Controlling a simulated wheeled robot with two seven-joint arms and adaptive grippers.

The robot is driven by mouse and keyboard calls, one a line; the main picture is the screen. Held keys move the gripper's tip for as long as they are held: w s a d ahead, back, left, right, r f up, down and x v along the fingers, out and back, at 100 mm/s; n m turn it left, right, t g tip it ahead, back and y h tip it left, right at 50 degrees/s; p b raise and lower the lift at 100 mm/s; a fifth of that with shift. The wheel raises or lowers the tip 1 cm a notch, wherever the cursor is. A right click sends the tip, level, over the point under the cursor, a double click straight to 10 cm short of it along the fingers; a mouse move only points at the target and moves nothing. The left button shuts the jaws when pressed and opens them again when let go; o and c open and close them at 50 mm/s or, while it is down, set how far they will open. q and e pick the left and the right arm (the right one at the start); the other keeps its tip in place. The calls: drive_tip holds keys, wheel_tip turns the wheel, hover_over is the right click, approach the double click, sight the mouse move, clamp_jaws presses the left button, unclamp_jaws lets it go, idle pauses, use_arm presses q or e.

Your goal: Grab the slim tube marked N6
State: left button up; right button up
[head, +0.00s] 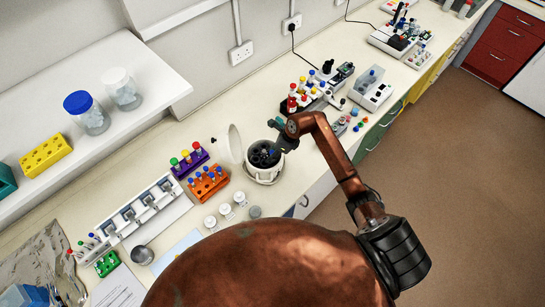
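No N6 marking is readable at this size, so I cannot tell which tube it is. Slim capped tubes stand in an orange rack (211,188), mostly with blue caps, and in a purple rack (187,164) with red, green and blue caps. A small white round centrifuge (265,176) stands open with a dark rotor (264,154) inside. My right gripper (278,137) is over the centrifuge's far right rim, small and dark. Whether its fingers are open or shut, or hold anything, is unclear. My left gripper is out of view.
The centrifuge's white lid (230,144) stands up on its left. White cups (226,211) stand in front. A shelf (110,70) overhangs the left. Bare bench shows behind the centrifuge.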

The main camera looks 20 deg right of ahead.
drive_tip(key=shift+c, duration=0.2)
drive_tip(key=c, duration=0.8)
drive_tip(key=shift+r, duration=0.1)
drive_tip(key=shift+c, duration=0.2)
